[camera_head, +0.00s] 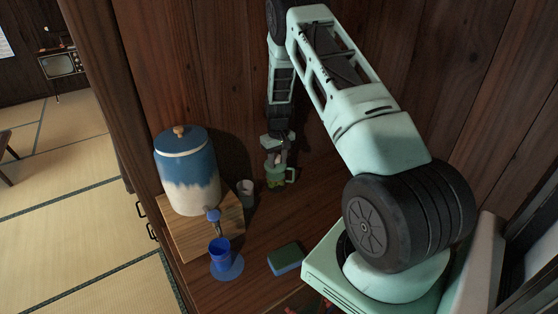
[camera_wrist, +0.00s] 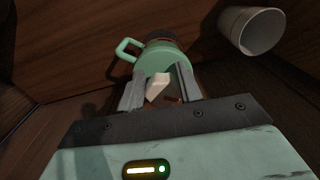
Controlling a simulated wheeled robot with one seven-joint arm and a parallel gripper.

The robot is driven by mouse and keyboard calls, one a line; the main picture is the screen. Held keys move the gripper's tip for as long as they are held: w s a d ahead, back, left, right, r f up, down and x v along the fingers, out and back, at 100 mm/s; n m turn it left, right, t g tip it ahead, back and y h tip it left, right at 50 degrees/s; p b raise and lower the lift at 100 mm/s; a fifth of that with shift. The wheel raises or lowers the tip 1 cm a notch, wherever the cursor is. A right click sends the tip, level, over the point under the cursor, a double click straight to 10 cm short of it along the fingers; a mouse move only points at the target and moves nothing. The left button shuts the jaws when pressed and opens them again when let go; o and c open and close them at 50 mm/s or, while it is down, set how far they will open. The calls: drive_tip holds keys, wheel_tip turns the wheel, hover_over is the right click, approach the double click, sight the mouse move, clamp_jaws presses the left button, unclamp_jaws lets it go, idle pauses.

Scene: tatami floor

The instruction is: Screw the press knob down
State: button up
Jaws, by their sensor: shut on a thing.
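The press knob (camera_wrist: 157,88) is a pale, off-white piece between my two grey fingers. My gripper (camera_head: 280,151) points down over the press from above and is shut on the knob. The fingers hide part of the knob and its joint with the press; any thread is too small to see.
A grey-white cup (camera_head: 245,190) stands close left of the press and also shows in the wrist view (camera_wrist: 252,32). A blue-and-white dispenser (camera_head: 188,175) stands on a wooden block. A blue cup (camera_head: 219,250) on a blue saucer and a sponge (camera_head: 286,259) are nearer the front.

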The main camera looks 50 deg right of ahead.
drive_tip(key=shift+s+a+f+m, duration=0.25)
drive_tip(key=shift+s+f+m, duration=0.2)
drive_tip(key=shift+f+m, duration=0.25)
drive_tip(key=o, duration=0.8)
drive_tip(key=shift+w+d+r+p, duration=0.15)
drive_tip(key=shift+r+p, duration=0.9)
drive_tip(key=shift+r, duration=0.6)
drive_tip(key=shift+d+r+p, duration=0.1)
drive_tip(key=shift+r+p, duration=0.9)
drive_tip(key=shift+r, duration=0.65)
drive_tip(key=shift+r+p, duration=0.75)
drive_tip(key=shift+r, duration=0.7)
